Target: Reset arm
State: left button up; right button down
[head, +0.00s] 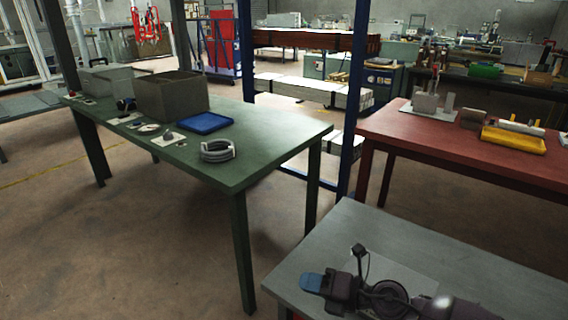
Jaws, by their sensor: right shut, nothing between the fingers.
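My right arm comes in from the bottom right, low over the grey table (440,245). My right gripper (311,283) points left, near that table's left edge. Its blue fingertips are together, with nothing held between them. I cannot tell whether the arm touches the table top. My left gripper is not in view.
A green table (270,140) at left holds a grey box (170,97), a blue tray (205,123) and a coiled ring (217,151). A red table (400,130) at right holds a yellow tray (513,139). A blue post (352,120) stands between them. Open floor lies front left.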

jog(key=s+d+m+t+h+p, duration=0.25)
jog(key=d+m+t+h, duration=0.65)
jog(key=m, duration=1.4)
jog(key=s+d+f+m+g+h, duration=0.1)
jog(key=s+d+f+m, duration=0.2)
jog(key=s, duration=0.5)
jog(key=s+d+f+m+g+h, duration=0.2)
jog(key=s+d+f+m, duration=0.2)
jog(key=s, duration=0.4)
jog(key=s+d+f+m+g+h+p, duration=0.1)
jog(key=s+d+f+m, duration=0.3)
jog(key=s, duration=0.4)
jog(key=shift+d+f+g+h, duration=0.2)
jog(key=shift+d+g+h, duration=0.35)
jog(key=shift+d, duration=0.3)
jog(key=shift+m, duration=0.3)
